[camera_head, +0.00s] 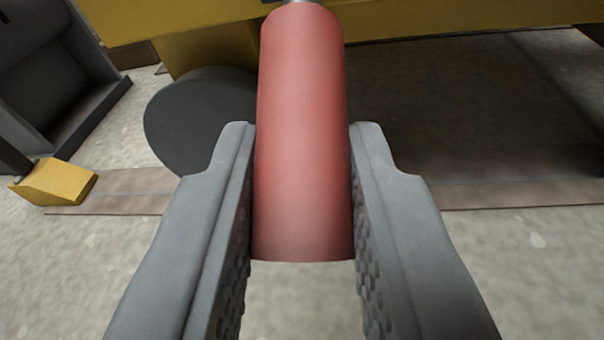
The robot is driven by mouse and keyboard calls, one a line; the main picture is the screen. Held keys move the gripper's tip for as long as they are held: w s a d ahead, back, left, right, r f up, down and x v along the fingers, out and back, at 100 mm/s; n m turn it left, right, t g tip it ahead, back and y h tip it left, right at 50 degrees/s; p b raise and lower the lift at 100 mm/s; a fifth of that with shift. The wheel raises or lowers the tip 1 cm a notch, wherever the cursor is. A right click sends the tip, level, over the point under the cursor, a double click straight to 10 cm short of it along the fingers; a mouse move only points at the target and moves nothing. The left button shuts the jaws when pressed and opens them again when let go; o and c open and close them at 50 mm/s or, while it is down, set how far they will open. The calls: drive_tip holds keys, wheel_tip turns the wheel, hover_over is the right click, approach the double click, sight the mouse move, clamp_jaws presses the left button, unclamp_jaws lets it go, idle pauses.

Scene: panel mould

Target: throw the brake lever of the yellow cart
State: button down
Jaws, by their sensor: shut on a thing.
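The brake lever's red grip (304,110) stands in the middle of the head camera view, its far end at the top edge near the cart. My gripper (303,150) is shut on the red grip, one grey finger against each side. The yellow cart (420,18) spans the top of the view, with a dark grey wheel (195,115) below it to the left of the grip. Only the lower part of the cart shows. The lever's base is mostly hidden behind the grip.
A dark grey open box-like thing (55,75) stands at the upper left. A small yellow block (58,182) lies near it on the floor. A brownish strip (520,194) runs across the pale floor (540,270) under the cart. The near floor is clear.

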drive_tip(key=shift+w+d+f+t, duration=0.15)
drive_tip(key=shift+f+t, duration=0.15)
drive_tip(key=shift+f, duration=0.15)
drive_tip(key=c, duration=1.3)
unclamp_jaws()
drive_tip(key=shift+o, duration=0.2)
drive_tip(key=v, duration=1.7)
drive_tip(key=shift+a, duration=0.25)
drive_tip(key=shift+f, duration=0.15)
